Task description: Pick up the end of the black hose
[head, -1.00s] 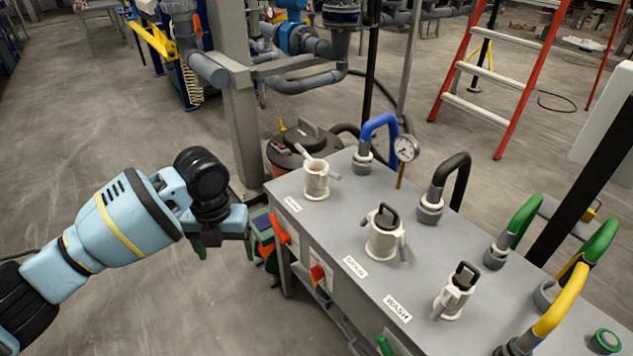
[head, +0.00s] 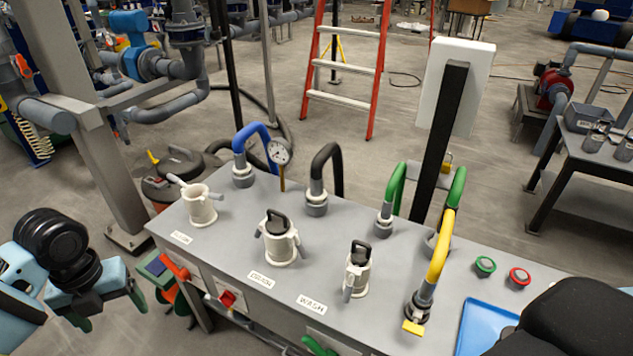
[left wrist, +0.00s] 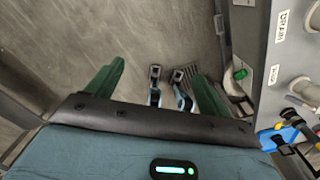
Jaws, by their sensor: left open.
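The black hose (head: 328,160) rises in an arch from the grey metal top. Its near end sits in a grey fitting (head: 317,203), between the blue hose and the green hoses; its far side drops behind the top's back edge. My left gripper (head: 108,309) is at the lower left of the head view, beside the bench's left end and well apart from the hose. It is open and empty. The left wrist view shows its two green fingers (left wrist: 157,88) spread over the floor, with no hose between them. My right gripper is not visible.
The bench top (head: 225,238) bears white capped ports and an open one (head: 200,207) in front of the hoses. A blue hose (head: 248,138) with a gauge (head: 279,152) stands left, a yellow hose (head: 438,255) right. A dark post with a white panel (head: 455,80) rises behind.

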